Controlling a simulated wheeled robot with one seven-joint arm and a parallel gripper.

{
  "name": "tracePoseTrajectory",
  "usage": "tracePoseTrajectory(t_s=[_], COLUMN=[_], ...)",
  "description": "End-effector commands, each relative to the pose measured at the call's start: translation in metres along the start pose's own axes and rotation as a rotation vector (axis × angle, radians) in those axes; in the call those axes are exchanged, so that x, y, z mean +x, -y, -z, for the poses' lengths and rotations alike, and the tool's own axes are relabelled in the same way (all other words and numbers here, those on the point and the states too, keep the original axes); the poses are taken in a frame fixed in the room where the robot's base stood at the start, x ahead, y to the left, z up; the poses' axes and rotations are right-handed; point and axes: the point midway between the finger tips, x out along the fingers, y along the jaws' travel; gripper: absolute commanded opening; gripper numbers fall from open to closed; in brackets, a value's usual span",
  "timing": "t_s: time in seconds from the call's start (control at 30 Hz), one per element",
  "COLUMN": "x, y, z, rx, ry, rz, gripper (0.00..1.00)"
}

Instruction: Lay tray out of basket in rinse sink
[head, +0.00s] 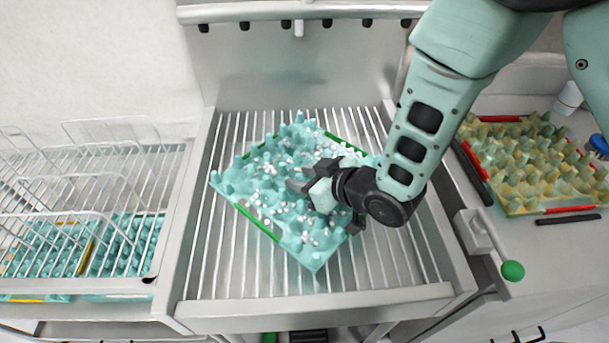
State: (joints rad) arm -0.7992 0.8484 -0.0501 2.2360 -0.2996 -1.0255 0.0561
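A teal egg tray (262,185) with green edge strips and many white specks lies turned at an angle over the slatted metal sink (213,262). I cannot tell whether it rests fully on the slats. My gripper (303,188) is above the tray's middle, reaching in from the right, and hides part of its right side. The view does not show whether its fingers are apart or closed on the tray. A wire basket (110,183) is at the left.
Teal trays with yellow strips (45,250) lie under the basket's wires. A yellowish tray (520,165) with red strips sits on the right counter. A green-knobbed lever (512,270) stands at the sink's right edge. Bare slats show around the tray.

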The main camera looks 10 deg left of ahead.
Motion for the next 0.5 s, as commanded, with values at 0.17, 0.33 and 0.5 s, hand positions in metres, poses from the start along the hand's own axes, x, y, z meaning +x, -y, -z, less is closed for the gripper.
tracePoseTrajectory(t_s=[0.17, 0.33, 0.5], x=[-0.002, -0.019, -0.051], y=[0.0, -0.001, -0.001], z=[0.0, 0.0, 0.0], rx=[0.0, 0.001, 0.002], ry=[0.0, -0.001, -0.002], rz=[0.0, -0.001, -0.002], gripper=[0.35, 0.35, 0.35])
